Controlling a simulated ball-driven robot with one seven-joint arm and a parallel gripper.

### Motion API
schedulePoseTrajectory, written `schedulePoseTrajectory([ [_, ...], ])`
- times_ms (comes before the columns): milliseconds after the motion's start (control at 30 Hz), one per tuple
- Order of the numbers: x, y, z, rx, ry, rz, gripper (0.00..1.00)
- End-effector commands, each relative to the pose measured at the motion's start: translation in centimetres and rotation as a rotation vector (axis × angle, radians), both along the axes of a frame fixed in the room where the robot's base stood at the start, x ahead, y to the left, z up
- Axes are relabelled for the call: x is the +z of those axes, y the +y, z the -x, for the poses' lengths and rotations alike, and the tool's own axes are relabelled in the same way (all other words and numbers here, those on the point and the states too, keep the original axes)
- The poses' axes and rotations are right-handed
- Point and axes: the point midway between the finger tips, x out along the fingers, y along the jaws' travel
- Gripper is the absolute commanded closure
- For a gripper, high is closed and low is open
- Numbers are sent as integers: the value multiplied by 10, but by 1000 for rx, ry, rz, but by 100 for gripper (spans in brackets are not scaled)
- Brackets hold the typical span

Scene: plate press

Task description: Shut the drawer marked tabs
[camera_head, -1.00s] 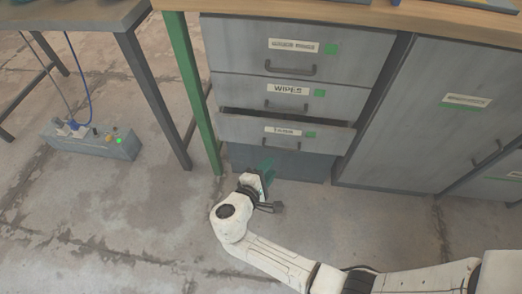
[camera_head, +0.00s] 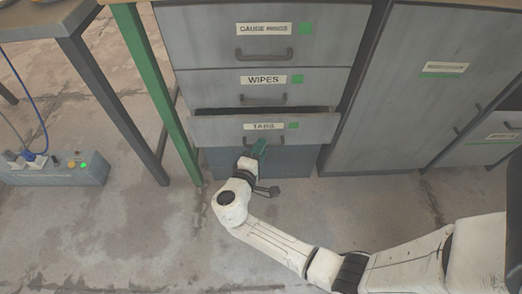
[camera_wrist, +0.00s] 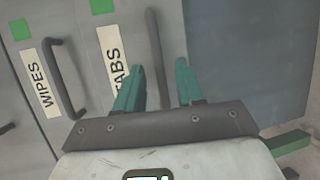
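The drawer marked TABS (camera_head: 218,129) is the lowest of three labelled grey drawers and stands partly pulled out, with a dark gap above its front. It has a white label, a green square and a dark bar handle. In the wrist view its front (camera_wrist: 132,22) shows close up, and its handle (camera_wrist: 154,45) lies in line with the space between my fingers. My gripper (camera_head: 262,149) is just in front of this drawer's lower edge. In the wrist view my gripper (camera_wrist: 160,84) is open, with its two teal fingers apart and nothing held. Whether it touches the handle I cannot tell.
The WIPES drawer (camera_head: 205,88) and the GAUGE RINGS drawer (camera_head: 200,40) above are shut. A grey cupboard door (camera_head: 400,85) stands to the right. A green table leg (camera_head: 155,90) is close on the left. A power box (camera_head: 55,172) sits on the floor, which is otherwise clear.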

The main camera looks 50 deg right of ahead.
Motion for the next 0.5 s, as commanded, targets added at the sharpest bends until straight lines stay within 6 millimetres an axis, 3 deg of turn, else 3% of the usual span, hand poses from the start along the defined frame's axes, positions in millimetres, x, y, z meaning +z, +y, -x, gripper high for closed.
schedulePoseTrajectory([
  [133, -2, -10, -2, -1, 0, -1, 62],
  [433, -2, -11, -3, 0, 1, -1, 62],
  [500, -2, -11, -3, 0, 1, -1, 68],
])
